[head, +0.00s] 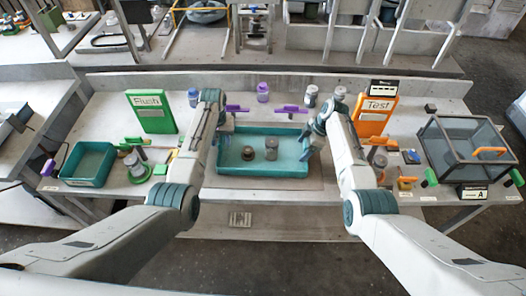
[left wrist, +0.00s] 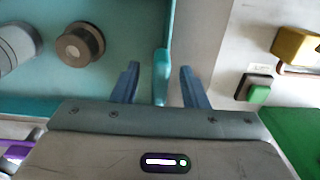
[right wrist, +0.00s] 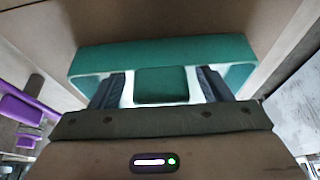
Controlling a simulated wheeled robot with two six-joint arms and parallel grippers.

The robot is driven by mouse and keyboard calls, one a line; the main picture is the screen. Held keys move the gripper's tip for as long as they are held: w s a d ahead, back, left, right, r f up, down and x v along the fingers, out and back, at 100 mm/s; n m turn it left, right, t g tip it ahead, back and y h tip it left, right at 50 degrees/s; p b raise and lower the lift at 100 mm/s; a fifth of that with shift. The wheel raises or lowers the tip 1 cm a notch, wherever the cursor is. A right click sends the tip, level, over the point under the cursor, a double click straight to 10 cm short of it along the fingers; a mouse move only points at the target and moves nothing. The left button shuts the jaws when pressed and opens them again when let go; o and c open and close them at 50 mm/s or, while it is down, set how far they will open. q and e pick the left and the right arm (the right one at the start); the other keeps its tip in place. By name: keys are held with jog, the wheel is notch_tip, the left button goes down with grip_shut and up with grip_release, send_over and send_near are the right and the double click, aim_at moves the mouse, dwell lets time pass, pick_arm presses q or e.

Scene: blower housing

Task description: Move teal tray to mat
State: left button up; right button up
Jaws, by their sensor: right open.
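The large teal tray (head: 262,172) sits in the middle of the table with a dark round part (head: 247,153) and a grey cylinder (head: 271,148) inside. My left gripper (left wrist: 160,85) is open at one end of the tray, its fingers on either side of a teal handle tab (left wrist: 161,72), with gaps. My right gripper (right wrist: 160,88) is open at the other end, its fingers on either side of another teal tab (right wrist: 161,86), not closed on it. In the head view, my arms partly hide both ends. A pale rectangle (head: 262,188) shows at the tray's near side; I cannot tell whether it is the mat.
A smaller teal tray (head: 88,163) stands at the left. A green Flush board (head: 152,112) and an orange Test board (head: 376,115) stand behind. A clear box (head: 465,148) is at the right. Purple-handled tools and jars line the back.

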pick_arm(q)
jog(key=shift+f, duration=0.15)
pick_arm(e)
jog(key=shift+f, duration=0.1)
jog(key=shift+s, duration=0.1)
pick_arm(q)
jog(key=c, duration=0.7)
pick_arm(e)
jog(key=c, duration=0.7)
pick_arm(q)
grip_shut()
pick_arm(e)
jog(key=c, duration=0.6)
jog(key=shift+o, duration=0.2)
pick_arm(q)
jog(key=shift+r, duration=0.25)
pick_arm(e)
jog(key=shift+r, duration=0.2)
